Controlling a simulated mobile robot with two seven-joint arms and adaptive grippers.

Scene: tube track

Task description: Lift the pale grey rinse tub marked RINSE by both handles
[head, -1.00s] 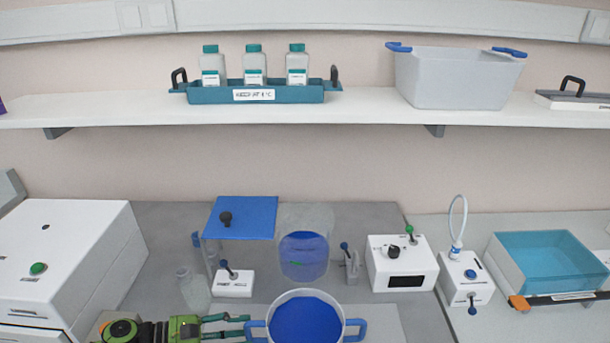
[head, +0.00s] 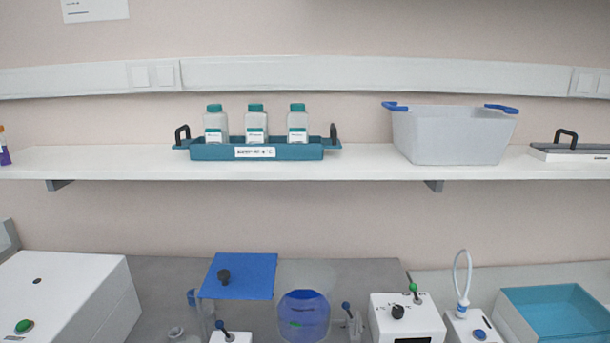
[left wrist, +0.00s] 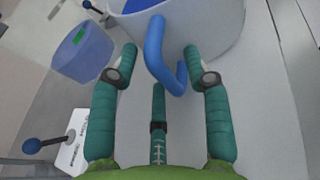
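In the left wrist view a pale grey tub (left wrist: 215,25) with blue contents stands at the top, cut off by the frame edge. Its blue handle (left wrist: 155,48) sticks out towards my left gripper (left wrist: 160,62). The green fingers are spread on both sides of the handle, with a gap on each side. No RINSE mark is readable on it. The head view does not show this tub or either gripper now. A second pale grey tub (head: 452,138) with blue handles stands on the shelf at the right in the head view, with no mark visible.
A teal tray (head: 200,152) with three bottles stands on the shelf (head: 370,165). On the bench are a clear vessel with blue liquid (head: 303,312), a blue plate (head: 240,275), and a white box with a knob (head: 405,320). A small white switch box (left wrist: 78,140) lies left of my left gripper.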

